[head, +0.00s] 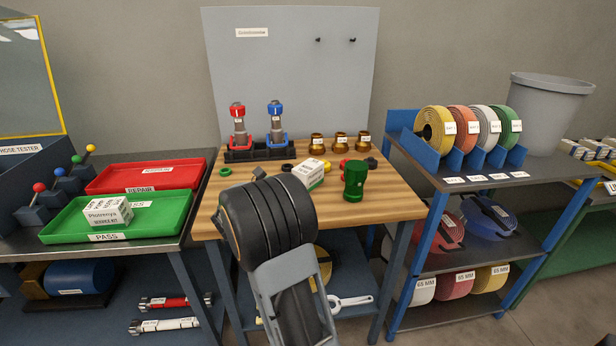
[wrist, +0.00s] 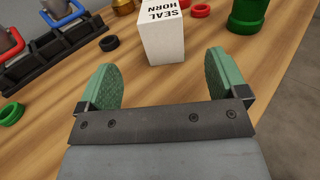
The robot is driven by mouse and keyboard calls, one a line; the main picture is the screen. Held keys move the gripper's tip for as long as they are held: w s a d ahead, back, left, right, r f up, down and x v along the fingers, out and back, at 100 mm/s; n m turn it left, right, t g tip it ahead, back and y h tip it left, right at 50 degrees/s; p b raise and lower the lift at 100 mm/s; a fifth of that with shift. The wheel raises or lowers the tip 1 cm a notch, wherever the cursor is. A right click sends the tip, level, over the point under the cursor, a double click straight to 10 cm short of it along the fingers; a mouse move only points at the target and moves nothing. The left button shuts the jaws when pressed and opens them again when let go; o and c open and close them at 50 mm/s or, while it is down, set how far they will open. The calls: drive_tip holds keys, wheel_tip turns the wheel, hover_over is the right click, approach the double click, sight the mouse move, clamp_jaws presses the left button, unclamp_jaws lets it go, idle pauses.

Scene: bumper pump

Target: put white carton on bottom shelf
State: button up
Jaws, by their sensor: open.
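A white carton (head: 309,173) stands on the wooden workbench top (head: 385,190). In the wrist view the carton (wrist: 162,38) has dark print, "SEAL" and "HORN", and stands just beyond my gripper (wrist: 160,78), roughly centred between its two green pads. My gripper is open and empty; in the head view my arm hides most of it. A second white carton (head: 108,211) lies in the green PASS tray (head: 65,232). The workbench has a lower blue shelf (head: 350,272), partly hidden behind my arm. The right rack's bottom shelf (head: 450,308) holds hose rolls.
A green cylinder (head: 354,180) stands right of the carton. A pale wrench (head: 352,301) lies under the bench. Bench legs flank its lower shelf.

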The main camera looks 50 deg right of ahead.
sight(305, 168)
drive_tip(key=d, duration=0.6)
drive_tip(key=shift+w+d, duration=0.25)
drive_tip(key=shift+d, duration=0.05)
drive_tip(key=shift+w+d+r, duration=0.1)
drive_tip(key=shift+d+r, duration=0.05)
drive_tip(key=shift+d, duration=1.15)
drive_tip(key=shift+w+d+r, duration=0.1)
drive_tip(key=shift+d+r, duration=0.05)
drive_tip(key=shift+d, duration=1.15)
drive_tip(key=shift+c, duration=0.3)
drive_tip(key=c, duration=1.2)
drive_tip(key=shift+r, duration=0.15)
